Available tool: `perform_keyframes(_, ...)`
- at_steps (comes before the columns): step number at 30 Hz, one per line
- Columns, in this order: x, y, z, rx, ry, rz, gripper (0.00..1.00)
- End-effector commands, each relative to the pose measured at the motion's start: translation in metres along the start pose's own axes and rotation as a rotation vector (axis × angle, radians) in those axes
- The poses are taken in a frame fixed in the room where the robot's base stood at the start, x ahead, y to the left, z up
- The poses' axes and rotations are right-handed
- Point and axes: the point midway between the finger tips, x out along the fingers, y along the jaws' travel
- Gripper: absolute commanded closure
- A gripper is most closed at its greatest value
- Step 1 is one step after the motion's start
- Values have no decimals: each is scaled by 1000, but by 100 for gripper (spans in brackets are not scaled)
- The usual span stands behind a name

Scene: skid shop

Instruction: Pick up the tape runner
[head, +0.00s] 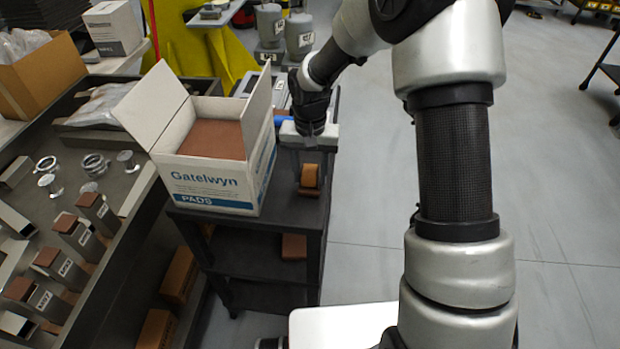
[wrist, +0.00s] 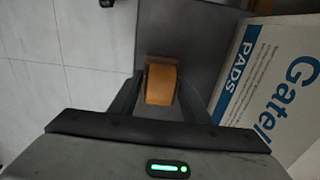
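A small orange-tan item with a rounded top (head: 309,176), which seems to be the tape runner, sits on the dark cart top (head: 285,215) in the head view. In the wrist view the orange item (wrist: 161,86) lies between the fingers of my gripper (wrist: 161,82), with a brown piece at its far end. A gap shows on each side, so my gripper is open and not clasping it. In the head view my gripper (head: 311,160) points down just above and behind the item. The exact height between fingertips and cart top is hard to tell.
An open white Gatelwyn PADS carton (head: 215,190) with brown contents stands close left of the item on the cart. It also shows at right in the wrist view (wrist: 240,90). A bench (head: 120,215) with metal parts is at left. Open floor (head: 365,200) lies right.

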Motion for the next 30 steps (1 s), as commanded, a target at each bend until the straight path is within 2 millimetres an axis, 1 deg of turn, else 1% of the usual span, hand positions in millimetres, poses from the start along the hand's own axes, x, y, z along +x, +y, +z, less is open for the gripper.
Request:
perform_keyframes(1, 0, 0, 0, 0, 0, 0, 66)
perform_keyframes(3, 0, 0, 0, 0, 0, 0, 78)
perform_keyframes(6, -1, 0, 0, 0, 1, 0, 92)
perform_keyframes(12, -1, 0, 0, 0, 1, 0, 92)
perform_keyframes(14, -5, 0, -1, 0, 2, -1, 92)
perform_keyframes(16, -12, 0, -1, 0, 3, -1, 92)
perform_keyframes(20, -37, 0, -1, 0, 4, -1, 92)
perform_keyframes(24, -66, 0, -2, -1, 5, 0, 92)
perform_keyframes(27, -83, -1, -1, 0, 2, 0, 92)
perform_keyframes(30, -94, 0, -1, -1, 1, 1, 92)
